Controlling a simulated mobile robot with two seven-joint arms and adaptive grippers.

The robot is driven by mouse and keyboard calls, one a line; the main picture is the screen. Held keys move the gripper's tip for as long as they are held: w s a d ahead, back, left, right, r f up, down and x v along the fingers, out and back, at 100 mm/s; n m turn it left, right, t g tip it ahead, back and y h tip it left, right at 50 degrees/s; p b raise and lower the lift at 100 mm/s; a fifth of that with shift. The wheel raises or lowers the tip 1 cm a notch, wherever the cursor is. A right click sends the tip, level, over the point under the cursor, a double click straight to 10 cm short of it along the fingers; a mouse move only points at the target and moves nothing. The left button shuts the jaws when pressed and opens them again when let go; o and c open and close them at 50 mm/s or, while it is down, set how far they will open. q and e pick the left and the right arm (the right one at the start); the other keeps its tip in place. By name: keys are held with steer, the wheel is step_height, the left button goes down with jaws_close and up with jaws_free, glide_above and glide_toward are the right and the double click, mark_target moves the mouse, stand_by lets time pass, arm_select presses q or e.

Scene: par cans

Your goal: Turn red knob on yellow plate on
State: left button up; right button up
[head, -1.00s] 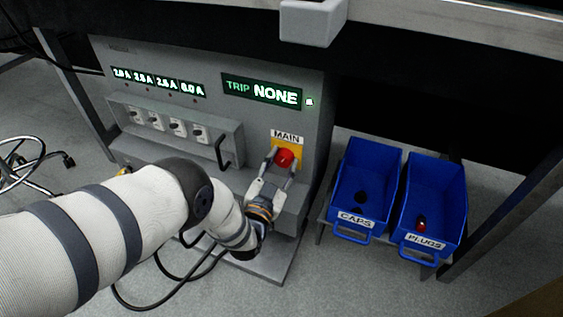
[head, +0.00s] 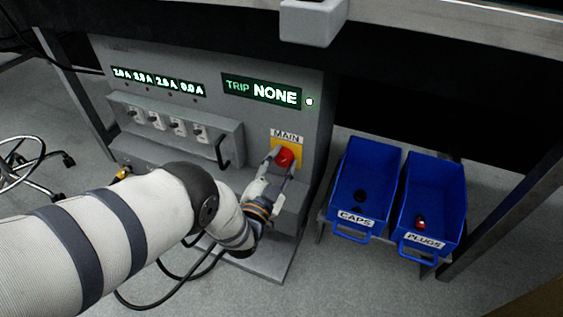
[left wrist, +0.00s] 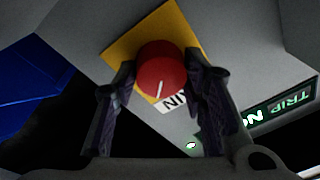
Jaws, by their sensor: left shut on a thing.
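The red knob (head: 284,157) sits on the yellow plate (head: 296,147) below the MAIN label on the grey power box. My left gripper (head: 280,163) is at the knob, with its fingers on either side and shut on it. In the left wrist view, the red knob (left wrist: 161,69) shows a white pointer line between the two dark fingers (left wrist: 162,85), with the yellow plate (left wrist: 130,45) behind it. The MAIN label (left wrist: 174,103) is partly hidden there. My right gripper is not in view.
The box carries a TRIP NONE display (head: 262,91), several grey switches (head: 157,121) and a black handle (head: 223,150). Blue bins marked CAPS (head: 372,158) and PLUGS (head: 437,173) stand to the right. Black cables (head: 150,304) lie on the floor below my arm.

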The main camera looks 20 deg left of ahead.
arm_select(q)
steer(key=o, duration=1.2)
steer(key=shift+c, duration=0.2)
steer(key=s+f, duration=0.1)
steer(key=s, duration=1.1)
steer(key=shift+a+f, duration=0.2)
